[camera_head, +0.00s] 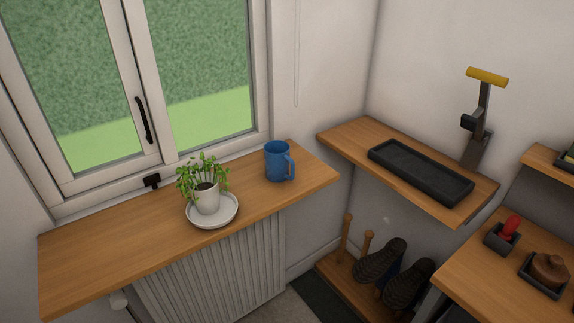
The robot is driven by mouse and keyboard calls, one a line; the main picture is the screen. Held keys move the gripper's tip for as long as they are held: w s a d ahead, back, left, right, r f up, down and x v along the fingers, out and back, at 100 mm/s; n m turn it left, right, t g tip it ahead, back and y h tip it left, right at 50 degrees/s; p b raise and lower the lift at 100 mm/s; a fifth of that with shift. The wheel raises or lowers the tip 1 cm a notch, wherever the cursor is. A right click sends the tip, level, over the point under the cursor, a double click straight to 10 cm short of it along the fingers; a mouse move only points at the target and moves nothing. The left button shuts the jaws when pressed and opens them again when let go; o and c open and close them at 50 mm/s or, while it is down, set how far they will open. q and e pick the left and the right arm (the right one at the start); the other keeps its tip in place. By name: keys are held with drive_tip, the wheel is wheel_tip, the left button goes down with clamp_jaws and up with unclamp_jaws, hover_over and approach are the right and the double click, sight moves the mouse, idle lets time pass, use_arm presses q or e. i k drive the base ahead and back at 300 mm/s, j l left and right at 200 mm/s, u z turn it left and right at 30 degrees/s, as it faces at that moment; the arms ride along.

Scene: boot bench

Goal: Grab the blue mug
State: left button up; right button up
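The blue mug (277,161) stands upright on the wooden window sill (110,242), near its right end. Its handle is on the right side, facing the room. Nothing touches the mug. Neither of my grippers shows in the head view.
A potted green plant (205,185) on a white saucer (226,219) stands left of the mug. The window handle (143,120) is behind the sill. A radiator (215,271) sits below. To the right are a shelf with a black tray (420,172) and a lower bench (483,282).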

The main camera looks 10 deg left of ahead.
sight(277, 160)
drive_tip(key=i+l, duration=0.15)
drive_tip(key=l, duration=0.15)
drive_tip(key=i+l, duration=0.15)
drive_tip(key=l, duration=0.15)
drive_tip(key=i+l, duration=0.15)
drive_tip(key=l, duration=0.2)
drive_tip(key=i+l, duration=0.15)
drive_tip(key=l, duration=0.15)
